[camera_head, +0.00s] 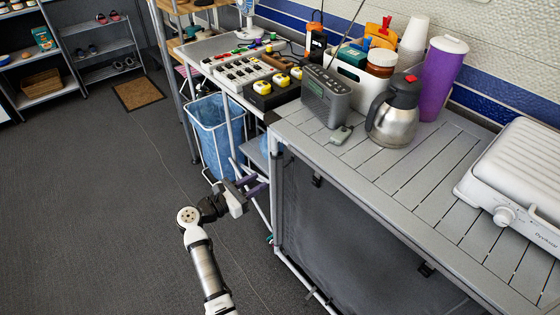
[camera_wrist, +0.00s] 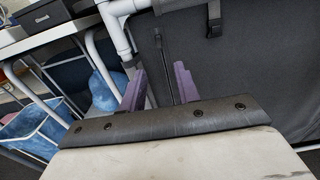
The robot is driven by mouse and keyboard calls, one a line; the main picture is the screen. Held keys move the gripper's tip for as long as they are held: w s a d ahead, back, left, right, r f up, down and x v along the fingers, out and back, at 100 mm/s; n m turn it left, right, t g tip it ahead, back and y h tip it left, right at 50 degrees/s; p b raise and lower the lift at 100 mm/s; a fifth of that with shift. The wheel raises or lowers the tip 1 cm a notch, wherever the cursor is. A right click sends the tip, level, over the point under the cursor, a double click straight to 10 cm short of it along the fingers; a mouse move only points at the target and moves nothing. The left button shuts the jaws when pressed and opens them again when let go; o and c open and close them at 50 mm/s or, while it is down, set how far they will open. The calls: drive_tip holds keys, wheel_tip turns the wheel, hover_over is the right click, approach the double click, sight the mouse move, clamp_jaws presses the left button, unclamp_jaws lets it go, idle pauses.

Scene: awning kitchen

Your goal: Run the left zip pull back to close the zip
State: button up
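The grey fabric front (camera_head: 350,225) hangs under the slatted counter. It fills the upper right of the wrist view (camera_wrist: 255,65). A thin dark strip (camera_wrist: 163,60), which looks like the left zip pull and its cord, hangs on the fabric near its left edge. My gripper (camera_head: 252,188) is beside the counter's left frame leg, in front of the fabric's left edge. In the wrist view its two purple fingers (camera_wrist: 159,86) are apart and hold nothing. The strip shows between them, beyond the tips; its lower end is hidden. I cannot make out the zip's teeth.
A pale frame tube (camera_wrist: 118,35) stands just left of the fingers. A blue-lined bin (camera_head: 213,130) in a wire frame is left of the counter. Black clips (camera_head: 317,181) sit along the fabric's top edge. The carpet (camera_head: 90,210) to the left is clear.

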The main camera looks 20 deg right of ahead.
sight(286, 164)
drive_tip(key=p+x, duration=0.2)
drive_tip(key=x, duration=1)
clamp_jaws()
